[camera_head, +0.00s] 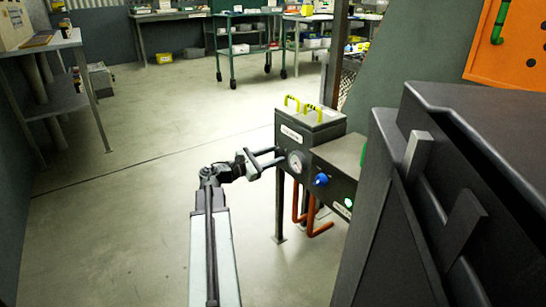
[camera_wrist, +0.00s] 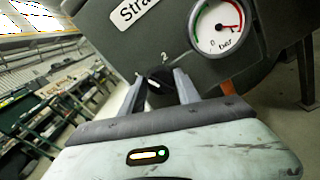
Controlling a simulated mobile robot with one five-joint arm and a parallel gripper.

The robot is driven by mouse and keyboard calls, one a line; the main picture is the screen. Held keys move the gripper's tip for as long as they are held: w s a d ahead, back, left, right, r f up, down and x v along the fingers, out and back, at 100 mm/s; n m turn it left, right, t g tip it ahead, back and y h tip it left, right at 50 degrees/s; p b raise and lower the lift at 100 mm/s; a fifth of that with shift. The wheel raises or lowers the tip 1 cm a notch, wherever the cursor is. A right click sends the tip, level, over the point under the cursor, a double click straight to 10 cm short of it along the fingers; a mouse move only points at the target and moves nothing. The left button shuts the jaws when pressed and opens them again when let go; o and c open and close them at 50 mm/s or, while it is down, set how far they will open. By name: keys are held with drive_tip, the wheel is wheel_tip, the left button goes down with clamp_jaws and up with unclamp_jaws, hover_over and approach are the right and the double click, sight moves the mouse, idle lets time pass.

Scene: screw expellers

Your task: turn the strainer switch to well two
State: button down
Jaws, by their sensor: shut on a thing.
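The strainer box (camera_head: 325,128) is dark grey, with two yellow handles on its lid, right of centre in the head view. In the wrist view, its front (camera_wrist: 120,35) bears a label starting "Stra" and a small "2". The strainer switch (camera_wrist: 155,82) is a dark knob with a white mark, below the "2" and partly hidden by my fingers. My gripper (camera_head: 280,156) reaches the box's front from the left. In the wrist view, my gripper (camera_wrist: 160,77) is shut on the switch, one finger on each side. Exactly where the white mark points is hard to tell.
A round pressure gauge (camera_wrist: 216,26) is close right of my gripper. A blue knob (camera_head: 321,180) and green light (camera_head: 348,202) sit farther right on the adjoining box. Orange pipes (camera_head: 318,230) hang below. A large dark machine (camera_head: 440,200) fills the right.

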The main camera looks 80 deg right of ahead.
drive_tip(key=m, duration=0.5)
drive_tip(key=shift+s+m, duration=0.15)
drive_tip(key=shift+m, duration=0.15)
idle(0.5)
drive_tip(key=c, duration=0.9)
unclamp_jaws()
drive_tip(key=shift+r, duration=0.1)
drive_tip(key=shift+a, duration=0.1)
drive_tip(key=v, duration=0.7)
drive_tip(key=shift+w+a, duration=0.2)
drive_tip(key=shift+w, duration=0.15)
